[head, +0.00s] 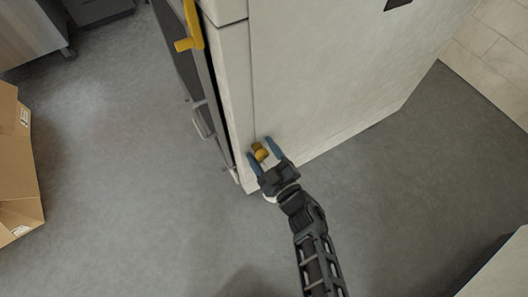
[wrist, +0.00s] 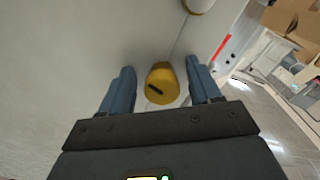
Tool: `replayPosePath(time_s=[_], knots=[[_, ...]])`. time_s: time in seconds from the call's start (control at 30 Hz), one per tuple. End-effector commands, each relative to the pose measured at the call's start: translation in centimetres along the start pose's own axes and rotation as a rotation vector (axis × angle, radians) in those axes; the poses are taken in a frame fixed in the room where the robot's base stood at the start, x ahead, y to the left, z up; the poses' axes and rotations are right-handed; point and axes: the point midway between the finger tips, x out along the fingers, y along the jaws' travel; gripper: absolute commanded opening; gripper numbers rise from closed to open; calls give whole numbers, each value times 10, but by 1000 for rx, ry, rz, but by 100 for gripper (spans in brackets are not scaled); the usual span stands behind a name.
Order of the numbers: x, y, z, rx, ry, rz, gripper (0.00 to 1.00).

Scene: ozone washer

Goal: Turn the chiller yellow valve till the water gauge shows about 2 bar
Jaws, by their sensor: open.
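The yellow valve (head: 260,153) is a round knob low on the pale cabinet side, near its front corner. In the wrist view the yellow valve (wrist: 161,82) shows a black mark slanting across its face. My gripper (head: 262,147) is open, with one blue finger on each side of the valve. In the wrist view my gripper (wrist: 160,70) shows gaps between both fingers and the knob, so it does not grip it. No readable water gauge is in view. A pale round part (wrist: 198,5) is cut off at the wrist view's top; I cannot tell what it is.
The pale cabinet (head: 330,70) fills the upper middle. A yellow handle (head: 190,40) sticks out from its front at upper left. A cardboard box (head: 15,165) stands at far left. The grey floor (head: 120,170) between is clear.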

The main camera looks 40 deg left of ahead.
Motion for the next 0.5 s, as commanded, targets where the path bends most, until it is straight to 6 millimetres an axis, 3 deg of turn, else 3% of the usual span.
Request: replayPosePath(time_s=[0.17,0.5], knots=[[-12,1,-1,2,-1,1,63],[-65,2,-1,1,-3,3,63]])
